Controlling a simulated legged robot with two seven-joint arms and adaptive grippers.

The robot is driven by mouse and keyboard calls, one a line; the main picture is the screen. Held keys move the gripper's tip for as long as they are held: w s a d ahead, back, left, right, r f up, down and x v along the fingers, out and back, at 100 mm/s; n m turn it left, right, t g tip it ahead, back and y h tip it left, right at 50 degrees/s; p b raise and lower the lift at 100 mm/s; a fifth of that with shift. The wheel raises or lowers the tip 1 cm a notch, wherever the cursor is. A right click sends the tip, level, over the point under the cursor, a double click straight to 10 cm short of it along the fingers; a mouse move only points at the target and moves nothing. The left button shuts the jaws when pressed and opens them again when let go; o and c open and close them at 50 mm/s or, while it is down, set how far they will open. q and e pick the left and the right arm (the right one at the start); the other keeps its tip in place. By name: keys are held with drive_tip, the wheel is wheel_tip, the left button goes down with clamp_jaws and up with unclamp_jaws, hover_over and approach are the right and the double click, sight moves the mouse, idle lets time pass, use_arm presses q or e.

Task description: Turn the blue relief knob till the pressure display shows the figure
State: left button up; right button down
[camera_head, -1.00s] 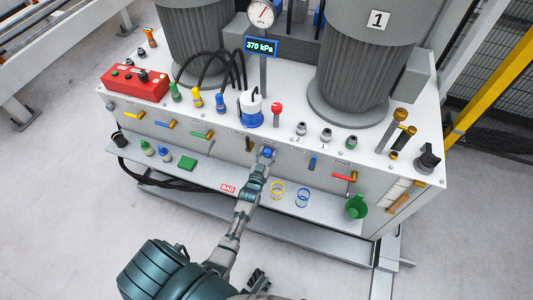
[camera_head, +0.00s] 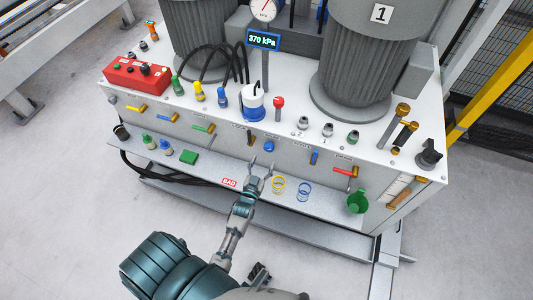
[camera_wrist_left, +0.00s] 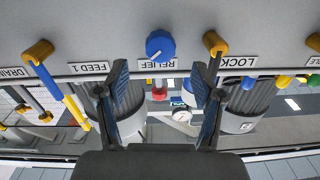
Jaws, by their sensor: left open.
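The blue relief knob (camera_head: 269,146) sits on the front panel of the grey bench. It also shows in the left wrist view, above the word RELIEF (camera_wrist_left: 160,44). The pressure display (camera_head: 263,41) reads 370 kPa, with a round dial gauge (camera_head: 265,9) above it. My left gripper (camera_head: 261,162) is open and empty, just below and in front of the knob and apart from it. In the left wrist view its fingers (camera_wrist_left: 161,95) stand wide apart, with the knob beyond them. My right gripper is not in view.
A brown-tipped lever (camera_head: 249,139) marked LOCK and a blue lever (camera_head: 314,157) flank the knob. The lower shelf holds a red BAD label (camera_head: 229,183), yellow rings (camera_head: 278,185), blue rings (camera_head: 304,191) and a green cup (camera_head: 357,201).

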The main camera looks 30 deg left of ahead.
use_arm(q)
drive_tip(key=v, duration=0.3)
drive_tip(key=shift+s+d, duration=0.25)
drive_tip(key=shift+s, duration=0.1)
